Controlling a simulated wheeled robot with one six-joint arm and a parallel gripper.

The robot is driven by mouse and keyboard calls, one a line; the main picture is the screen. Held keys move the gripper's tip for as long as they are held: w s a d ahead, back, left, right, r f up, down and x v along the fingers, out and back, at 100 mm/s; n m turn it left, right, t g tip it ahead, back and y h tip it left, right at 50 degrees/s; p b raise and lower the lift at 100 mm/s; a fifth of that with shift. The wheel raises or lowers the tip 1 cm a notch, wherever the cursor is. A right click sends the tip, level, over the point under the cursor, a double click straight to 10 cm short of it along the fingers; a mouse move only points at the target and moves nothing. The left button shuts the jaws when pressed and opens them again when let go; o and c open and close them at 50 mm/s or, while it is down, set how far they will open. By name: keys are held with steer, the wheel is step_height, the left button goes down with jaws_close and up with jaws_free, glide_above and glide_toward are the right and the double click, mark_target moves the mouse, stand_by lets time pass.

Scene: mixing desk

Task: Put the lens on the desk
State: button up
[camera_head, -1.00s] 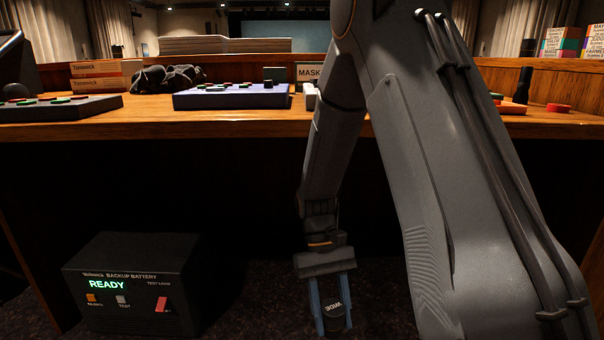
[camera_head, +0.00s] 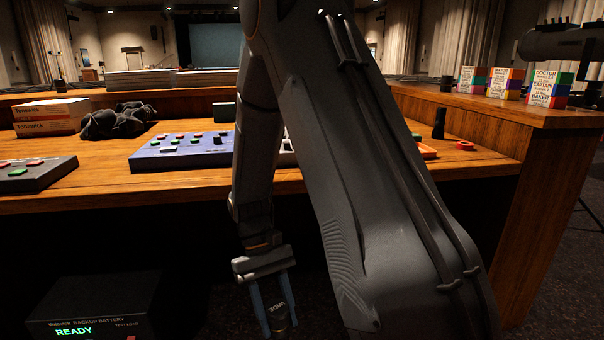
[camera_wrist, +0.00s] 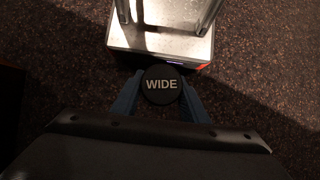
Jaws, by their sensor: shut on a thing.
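The lens is a dark round piece (camera_head: 279,316) marked "WIDE", at the bottom of the head view. It also shows in the wrist view (camera_wrist: 161,85), its cap facing the camera. My gripper (camera_head: 272,312) has its blue fingers shut on the lens, one on each side. The gripper and lens hang below the desktop, in front of the desk. The wooden desk (camera_head: 75,188) spans the head view, with bare wood along its front edge. My arm hides part of the desktop's middle.
A blue-purple control box (camera_head: 170,160), dark cloth (camera_head: 118,121), boxes (camera_head: 52,113) and a dark panel (camera_head: 30,175) occupy the desk's left. A red ring (camera_head: 465,146) and black cylinder (camera_head: 439,124) stand right. A backup battery (camera_head: 100,305) is on the floor below.

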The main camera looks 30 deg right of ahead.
step_height(320, 180, up, 27)
steer(key=s+n+h+p, duration=0.1)
steer(key=s+n+p, duration=0.15)
steer(key=p, duration=2.35)
steer(key=w+r+n+t+p, duration=0.1)
steer(key=w+r+n+t, duration=0.3)
steer(key=w, duration=1.1)
steer(key=w+r+n+t+h+p, duration=0.1)
steer(key=w+r+n+t, duration=0.3)
steer(key=w+r+n, duration=0.6)
steer(key=w+r+n+t+h+p, duration=0.1)
steer(key=w+r+n+t, duration=0.3)
steer(key=w+n, duration=1)
steer(key=w+r, duration=0.3)
steer(key=w, duration=0.4)
steer(key=shift+w+a+r, duration=0.3)
steer(key=shift+w+a, duration=0.05)
steer(key=shift+w, duration=0.2)
